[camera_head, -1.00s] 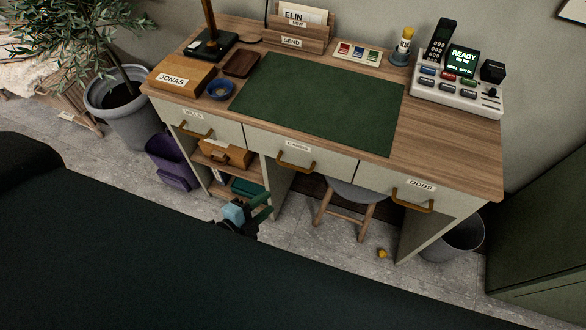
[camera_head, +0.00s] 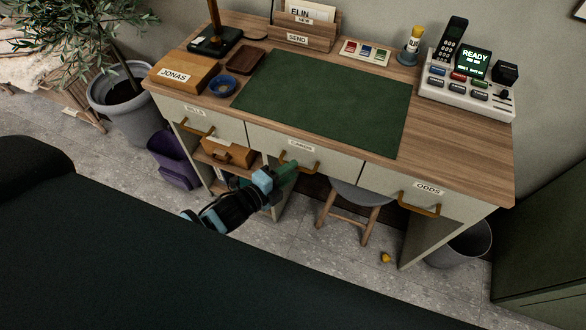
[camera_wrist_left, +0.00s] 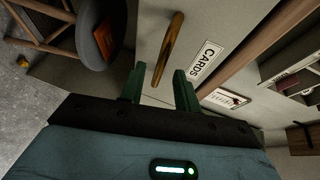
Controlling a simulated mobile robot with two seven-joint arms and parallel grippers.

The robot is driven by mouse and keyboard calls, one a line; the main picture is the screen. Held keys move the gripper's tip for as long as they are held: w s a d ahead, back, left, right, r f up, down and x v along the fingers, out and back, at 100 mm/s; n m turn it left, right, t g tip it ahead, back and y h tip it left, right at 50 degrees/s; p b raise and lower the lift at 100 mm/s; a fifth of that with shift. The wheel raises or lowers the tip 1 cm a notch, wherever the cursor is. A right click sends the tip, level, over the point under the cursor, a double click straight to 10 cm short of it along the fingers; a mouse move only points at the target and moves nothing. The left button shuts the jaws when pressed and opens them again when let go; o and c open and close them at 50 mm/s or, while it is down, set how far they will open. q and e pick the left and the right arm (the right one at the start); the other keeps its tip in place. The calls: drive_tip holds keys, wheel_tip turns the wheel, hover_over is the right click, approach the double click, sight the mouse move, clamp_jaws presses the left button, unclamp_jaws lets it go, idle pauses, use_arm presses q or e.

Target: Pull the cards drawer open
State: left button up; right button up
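The cards drawer (camera_head: 340,164) is the middle one in the desk, its pale front flush with the desk and shut. Its label (camera_head: 301,145) reads CARDS. Its bronze bar handle (camera_head: 312,171) is partly covered by my left gripper (camera_head: 289,170), which is at the handle's left end. In the left wrist view, the two green fingers of my left gripper (camera_wrist_left: 159,84) are apart. The handle (camera_wrist_left: 168,48) stands ahead of them, its near end between the fingertips in the picture. I cannot tell whether they touch it. My right gripper is not in view.
A stool (camera_head: 358,200) stands under the desk. A wooden box (camera_head: 228,153) sits on the shelf at left. A purple bin (camera_head: 172,160) stands on the floor.

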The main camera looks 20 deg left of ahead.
use_arm(q)
drive_tip(key=shift+x, duration=0.9)
clamp_jaws()
